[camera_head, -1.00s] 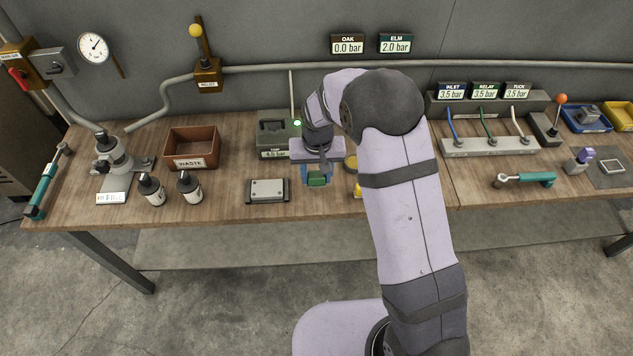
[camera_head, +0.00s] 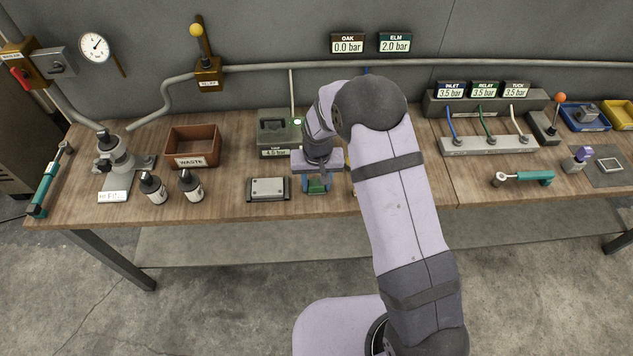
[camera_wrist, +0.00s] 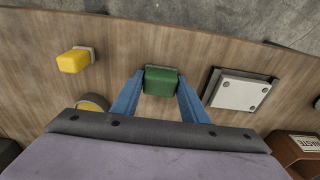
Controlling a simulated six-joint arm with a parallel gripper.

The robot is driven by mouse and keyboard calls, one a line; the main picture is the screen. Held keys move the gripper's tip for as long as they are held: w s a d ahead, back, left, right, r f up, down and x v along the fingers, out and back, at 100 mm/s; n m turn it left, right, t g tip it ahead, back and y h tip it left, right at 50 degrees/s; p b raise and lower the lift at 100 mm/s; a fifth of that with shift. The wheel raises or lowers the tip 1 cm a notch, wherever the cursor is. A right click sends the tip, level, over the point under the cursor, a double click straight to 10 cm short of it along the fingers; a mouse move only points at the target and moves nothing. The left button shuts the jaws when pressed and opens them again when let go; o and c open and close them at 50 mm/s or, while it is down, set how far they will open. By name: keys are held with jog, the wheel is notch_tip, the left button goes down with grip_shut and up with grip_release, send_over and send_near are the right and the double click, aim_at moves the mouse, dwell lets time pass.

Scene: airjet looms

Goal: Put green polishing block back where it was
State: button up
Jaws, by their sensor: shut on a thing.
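The green polishing block (camera_head: 317,186) is a small green block at the front part of the bench. In the wrist view the green block (camera_wrist: 160,80) sits between the two blue fingers of my gripper (camera_wrist: 160,92). My gripper (camera_head: 316,184) points down and is shut on the block. The block is low over the wooden bench top; I cannot tell whether it touches the wood. A yellow block (camera_wrist: 76,60) with a pale backing lies to the left of it in the wrist view.
A grey plate with a white top (camera_head: 268,189) lies close to the left of my gripper. The brown WASTE bin (camera_head: 192,147) and two bottles stand farther left. A round yellow-rimmed object (camera_wrist: 92,102) is near my gripper.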

aim_at(318, 187)
jog(key=o, duration=1.1)
jog(key=r+b, duration=0.1)
jog(key=r, duration=0.3)
jog(key=s+r+b, duration=0.1)
jog(key=r, duration=0.3)
jog(key=r+b, duration=0.1)
jog(key=r, duration=0.3)
jog(key=shift+s+r, duration=0.1)
jog(key=shift+s, duration=0.1)
jog(key=shift+d, duration=0.1)
jog(key=shift+g, duration=0.7)
jog(key=s+d, duration=0.3)
jog(key=s, duration=0.4)
jog(key=s+d, duration=0.4)
jog(key=s, duration=0.4)
jog(key=s+d, duration=0.3)
jog(key=s, duration=0.5)
jog(key=shift+s+d, duration=0.1)
jog(key=shift+d, duration=0.3)
